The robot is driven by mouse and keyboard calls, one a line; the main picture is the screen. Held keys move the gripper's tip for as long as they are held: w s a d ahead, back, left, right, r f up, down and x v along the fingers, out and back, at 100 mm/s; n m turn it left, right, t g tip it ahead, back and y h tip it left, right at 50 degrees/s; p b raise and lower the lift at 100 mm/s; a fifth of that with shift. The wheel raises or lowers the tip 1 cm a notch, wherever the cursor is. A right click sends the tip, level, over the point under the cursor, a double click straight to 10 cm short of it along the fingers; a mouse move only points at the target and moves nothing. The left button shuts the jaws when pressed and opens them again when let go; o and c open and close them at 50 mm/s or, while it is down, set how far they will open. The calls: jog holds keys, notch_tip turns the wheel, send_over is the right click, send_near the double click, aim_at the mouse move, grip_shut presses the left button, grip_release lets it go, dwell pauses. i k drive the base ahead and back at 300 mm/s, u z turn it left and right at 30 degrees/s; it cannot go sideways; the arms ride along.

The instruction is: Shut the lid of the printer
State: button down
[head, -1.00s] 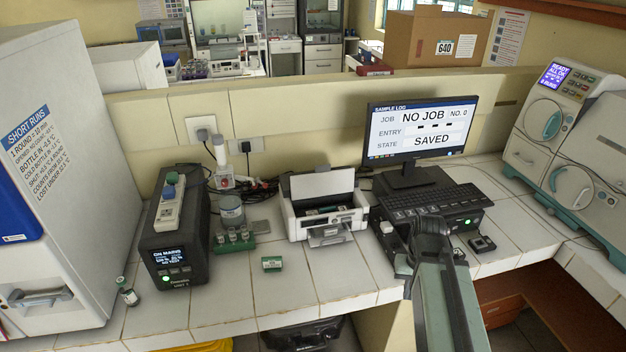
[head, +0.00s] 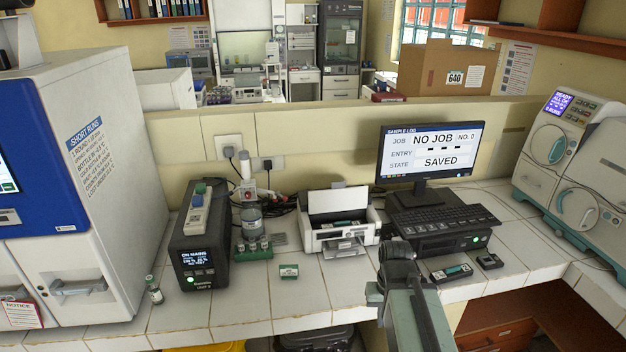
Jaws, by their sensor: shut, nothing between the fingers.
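The white printer (head: 345,235) stands on the tiled bench, left of the monitor. Its lid (head: 338,201) is open and stands nearly upright at the back, leaning slightly backwards. The dark inside of the printer shows below the lid, and its front tray (head: 344,247) sticks out. My arm rises from the bottom of the view, to the right of the printer and nearer to me. My gripper's fingers cannot be made out; the arm hides that end. No part of my arm is seen touching the printer or its lid.
The monitor (head: 432,151) and keyboard (head: 441,219) are right of the printer. Small dark devices (head: 452,273) lie right of my arm. Bench tiles before the printer are clear.

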aim_at(339, 198)
jog(key=u, duration=0.5)
jog(key=i, duration=1)
jog(key=z, duration=0.05)
